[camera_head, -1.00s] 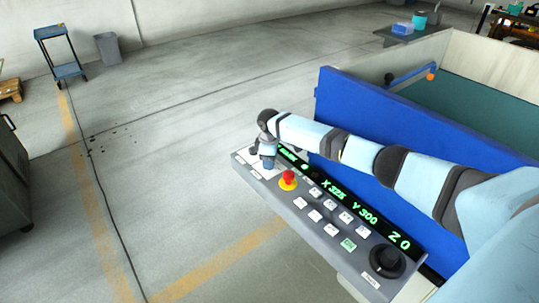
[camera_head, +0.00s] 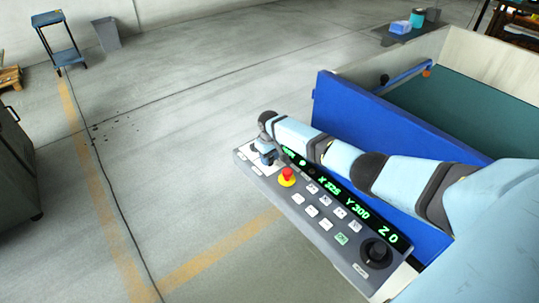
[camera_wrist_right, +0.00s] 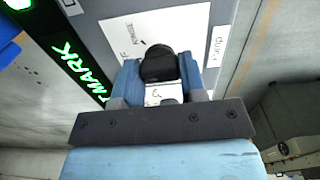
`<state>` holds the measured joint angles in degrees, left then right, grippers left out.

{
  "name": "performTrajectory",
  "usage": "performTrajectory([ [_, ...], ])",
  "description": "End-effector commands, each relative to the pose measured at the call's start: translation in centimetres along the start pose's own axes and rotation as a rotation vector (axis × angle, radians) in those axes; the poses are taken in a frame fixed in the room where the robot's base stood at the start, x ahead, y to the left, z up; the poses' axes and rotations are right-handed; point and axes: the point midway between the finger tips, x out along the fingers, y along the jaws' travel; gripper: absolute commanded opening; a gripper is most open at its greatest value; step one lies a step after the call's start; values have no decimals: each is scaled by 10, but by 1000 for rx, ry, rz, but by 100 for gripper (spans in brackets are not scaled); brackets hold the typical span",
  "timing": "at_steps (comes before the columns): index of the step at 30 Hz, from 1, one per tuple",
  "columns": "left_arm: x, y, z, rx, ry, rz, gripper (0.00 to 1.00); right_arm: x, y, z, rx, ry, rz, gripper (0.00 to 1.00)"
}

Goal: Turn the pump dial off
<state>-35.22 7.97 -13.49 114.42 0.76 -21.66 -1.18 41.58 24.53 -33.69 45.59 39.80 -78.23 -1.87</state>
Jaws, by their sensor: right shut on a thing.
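The pump dial (camera_wrist_right: 160,64) is a black round knob on a white plate (camera_wrist_right: 120,35) with small lettering, beside a "PUMP" label (camera_wrist_right: 217,47). My right gripper (camera_head: 267,157) is at the far left end of the grey control panel (camera_head: 330,240). In the right wrist view its two blue fingers (camera_wrist_right: 160,68) stand on either side of the knob, shut on it. In the head view the gripper hides the knob. The knob's pointer cannot be made out. My left gripper is in neither view.
The panel carries a red emergency stop button (camera_head: 287,176), several white keys, a green key (camera_head: 341,239), a green-lit display (camera_head: 345,203) and a large black knob (camera_head: 376,253). The blue machine wall (camera_head: 370,130) stands behind my right arm.

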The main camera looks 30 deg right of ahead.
Motion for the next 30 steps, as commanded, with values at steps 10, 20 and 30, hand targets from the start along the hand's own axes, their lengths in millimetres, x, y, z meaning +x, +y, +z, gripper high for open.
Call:
performTrajectory([
  [10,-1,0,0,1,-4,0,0,0,0,0,27,1,-1,15],
  [20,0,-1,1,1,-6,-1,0,0,0,0,26,1,-1,64],
  [30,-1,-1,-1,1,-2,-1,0,-4,0,0,26,2,0,64],
])
